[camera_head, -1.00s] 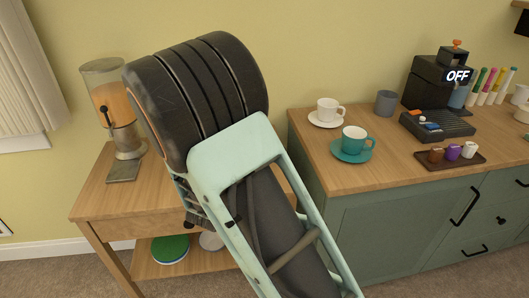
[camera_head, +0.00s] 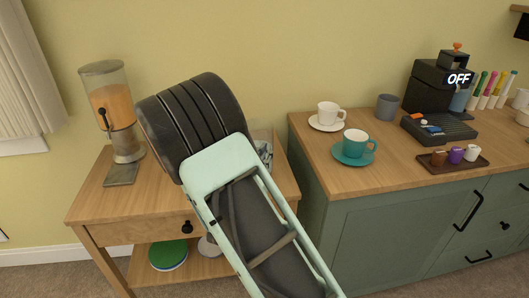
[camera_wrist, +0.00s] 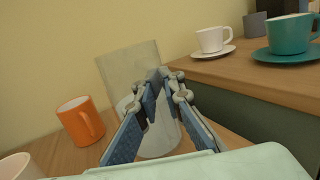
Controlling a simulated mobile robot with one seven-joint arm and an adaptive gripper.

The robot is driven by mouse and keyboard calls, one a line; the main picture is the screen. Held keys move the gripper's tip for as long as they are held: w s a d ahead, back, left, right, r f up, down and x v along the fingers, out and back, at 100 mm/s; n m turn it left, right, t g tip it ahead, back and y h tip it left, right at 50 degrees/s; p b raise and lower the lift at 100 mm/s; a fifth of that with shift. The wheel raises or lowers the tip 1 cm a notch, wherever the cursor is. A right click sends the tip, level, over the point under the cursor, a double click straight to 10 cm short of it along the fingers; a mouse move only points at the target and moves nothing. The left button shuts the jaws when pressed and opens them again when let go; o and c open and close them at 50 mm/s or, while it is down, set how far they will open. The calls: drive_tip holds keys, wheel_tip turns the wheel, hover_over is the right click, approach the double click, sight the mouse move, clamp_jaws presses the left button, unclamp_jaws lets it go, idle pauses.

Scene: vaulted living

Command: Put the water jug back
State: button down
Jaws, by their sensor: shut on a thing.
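In the wrist view, a pale, see-through jug-like thing (camera_wrist: 125,72) stands upright just beyond my fingers, over the wooden side table; I take it for the water jug. My gripper (camera_wrist: 160,76) has its blue-padded fingers brought together at it, shut on it, covering part of it. A whitish rounded shape (camera_wrist: 158,143) shows below and behind the fingers; I cannot tell whether it is the jug's lower part or another vessel. In the head view my dark wrist hides the jug, and the gripper is mostly hidden too. I cannot tell whether the jug touches the table.
The side table (camera_head: 95,195) holds a drink dispenser (camera_head: 112,103) at left. An orange mug (camera_wrist: 82,121) and a white cup (camera_wrist: 20,167) stand near the jug. The green cabinet (camera_head: 385,225) at right bears a white cup (camera_head: 328,113), teal cup (camera_head: 355,142) and coffee machine (camera_head: 440,85).

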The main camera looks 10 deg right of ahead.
drive_tip(key=shift+r, duration=0.1)
drive_tip(key=c, duration=2.4)
unclamp_jaws()
drive_tip(key=o, duration=0.4)
drive_tip(key=shift+c, duration=0.2)
drive_tip(key=v, duration=1.2)
drive_tip(key=shift+p, duration=0.4)
